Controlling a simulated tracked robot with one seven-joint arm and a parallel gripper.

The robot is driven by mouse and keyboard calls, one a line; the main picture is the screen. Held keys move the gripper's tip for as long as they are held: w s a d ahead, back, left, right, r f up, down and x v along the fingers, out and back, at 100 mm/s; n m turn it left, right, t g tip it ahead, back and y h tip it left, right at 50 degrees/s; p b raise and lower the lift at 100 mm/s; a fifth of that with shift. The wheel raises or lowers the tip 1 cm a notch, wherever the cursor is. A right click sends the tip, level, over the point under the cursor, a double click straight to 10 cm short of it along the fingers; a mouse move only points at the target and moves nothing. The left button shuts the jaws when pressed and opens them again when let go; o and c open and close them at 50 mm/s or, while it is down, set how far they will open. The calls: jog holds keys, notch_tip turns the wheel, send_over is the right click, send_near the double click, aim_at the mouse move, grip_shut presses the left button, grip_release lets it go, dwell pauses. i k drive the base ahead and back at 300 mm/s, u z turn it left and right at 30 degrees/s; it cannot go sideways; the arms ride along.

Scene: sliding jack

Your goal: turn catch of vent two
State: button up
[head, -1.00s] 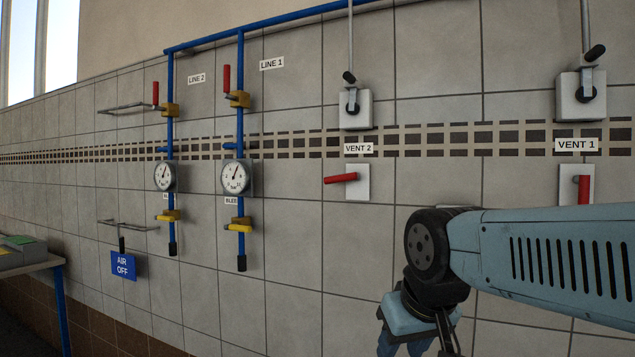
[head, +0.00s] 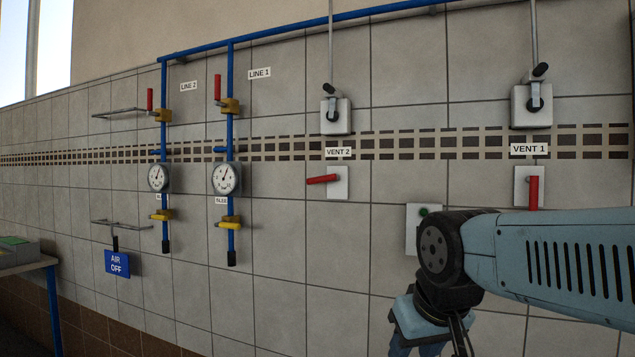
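The catch of vent two is a red handle (head: 323,179) on a pale wall plate (head: 339,184), just below the VENT 2 label (head: 338,152). The handle points left, nearly level. Above the label is a grey box (head: 336,117) with a black-knobbed crank (head: 328,89) and a rod rising from it. My arm enters from the right, bends at a black joint and runs down out of the picture, right of and below the catch. My gripper's fingers do not show.
The VENT 1 catch (head: 534,191) is a red handle pointing down. A pale plate with a green button (head: 424,211) is partly hidden by my arm. Blue pipes with gauges (head: 226,179) and an AIR OFF sign (head: 117,263) are at left. A bench (head: 28,266) stands at far left.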

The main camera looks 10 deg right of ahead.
aim_at(331, 177)
jog(key=z, duration=0.05)
jog(key=i, duration=0.9)
jog(key=u, duration=0.1)
